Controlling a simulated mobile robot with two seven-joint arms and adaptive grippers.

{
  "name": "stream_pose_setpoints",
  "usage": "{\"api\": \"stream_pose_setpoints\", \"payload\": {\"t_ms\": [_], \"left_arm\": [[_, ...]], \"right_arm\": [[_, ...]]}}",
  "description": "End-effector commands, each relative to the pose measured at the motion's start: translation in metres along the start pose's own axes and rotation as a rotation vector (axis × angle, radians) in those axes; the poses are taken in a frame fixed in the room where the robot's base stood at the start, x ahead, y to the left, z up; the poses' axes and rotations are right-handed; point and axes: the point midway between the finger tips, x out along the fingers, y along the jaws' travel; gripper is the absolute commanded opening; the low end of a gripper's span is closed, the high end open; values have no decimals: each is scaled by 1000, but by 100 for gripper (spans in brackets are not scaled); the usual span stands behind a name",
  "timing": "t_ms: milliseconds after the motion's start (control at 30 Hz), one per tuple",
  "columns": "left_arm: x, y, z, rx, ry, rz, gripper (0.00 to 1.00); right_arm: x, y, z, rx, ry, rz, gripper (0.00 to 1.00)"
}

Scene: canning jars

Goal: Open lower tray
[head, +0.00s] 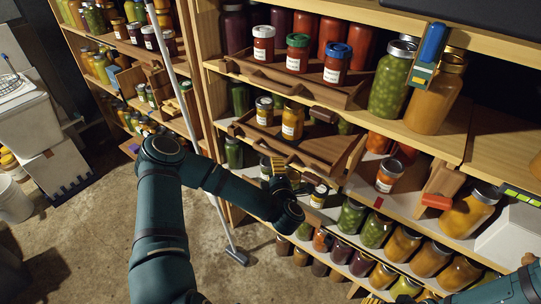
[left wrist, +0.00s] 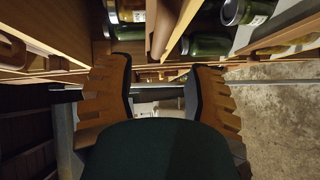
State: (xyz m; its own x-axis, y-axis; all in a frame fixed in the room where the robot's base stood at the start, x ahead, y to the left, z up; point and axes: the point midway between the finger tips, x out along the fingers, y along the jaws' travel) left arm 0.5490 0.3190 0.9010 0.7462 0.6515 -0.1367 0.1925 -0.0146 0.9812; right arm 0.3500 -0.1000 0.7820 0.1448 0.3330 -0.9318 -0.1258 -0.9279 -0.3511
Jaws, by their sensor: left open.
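The lower tray (head: 314,151) is a wooden tray on the middle shelf, below a similar upper tray (head: 262,75). Two labelled jars, a small one (head: 264,111) and an orange one (head: 292,121), stand in it. My left gripper (head: 275,168) is open just below and in front of the lower tray's front board; I cannot tell whether it touches. In the left wrist view its two ridged fingers (left wrist: 160,78) are apart, with a brown rounded wooden part (left wrist: 163,30) beyond them. At the bottom right of the head view, only a toothed, yellowish bit of my right gripper (head: 376,298) shows.
Jars fill the shelves around the trays, including large green (head: 391,80) and orange (head: 436,98) ones at right. A pale pole (head: 178,62) leans on the shelving left of the trays. Bare concrete floor (head: 90,225) lies at left.

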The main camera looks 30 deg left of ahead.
Motion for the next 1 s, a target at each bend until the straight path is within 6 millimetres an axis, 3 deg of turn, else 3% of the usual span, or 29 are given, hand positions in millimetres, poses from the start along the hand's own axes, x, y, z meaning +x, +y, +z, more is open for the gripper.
{"api": "stream_pose_setpoints", "payload": {"t_ms": [200, 400, 600, 900, 933, 1000], "left_arm": [[44, -1, -1, 0, 4, 1, 52], [73, -1, 0, 1, 2, 0, 52], [87, 0, 0, 1, -1, 0, 52], [88, 0, 0, 1, -2, -1, 52], [88, 0, 0, 1, -2, -1, 48], [88, 0, 0, 1, -2, -1, 23]], "right_arm": [[5, 2, 2, -1, -4, 0, 47], [7, 3, 3, -2, -7, -1, 47], [8, 3, 4, -2, -8, -1, 47], [8, 3, 4, -2, -8, -1, 47], [8, 3, 4, -2, -8, -1, 47], [8, 3, 4, -2, -8, -1, 47]]}}
